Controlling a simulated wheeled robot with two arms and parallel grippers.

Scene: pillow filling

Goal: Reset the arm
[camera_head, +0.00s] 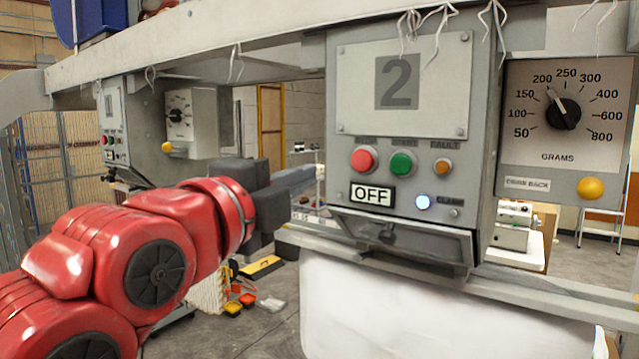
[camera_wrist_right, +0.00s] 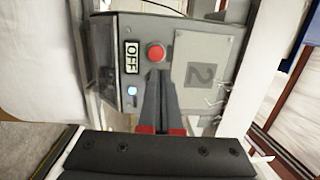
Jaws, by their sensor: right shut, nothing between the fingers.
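There the tips overlap the box's front panel, just below the red button (camera_wrist_right: 156,53); I cannot tell the gap to the panel.
The panel has a red button (camera_head: 364,159), a green button (camera_head: 403,163), an OFF sign (camera_head: 372,195) and a lit blue-white lamp (camera_head: 423,202). A grams dial (camera_head: 563,114) is at right. A white bag (camera_head: 400,310) hangs below. Another control box (camera_head: 125,130) stands behind.

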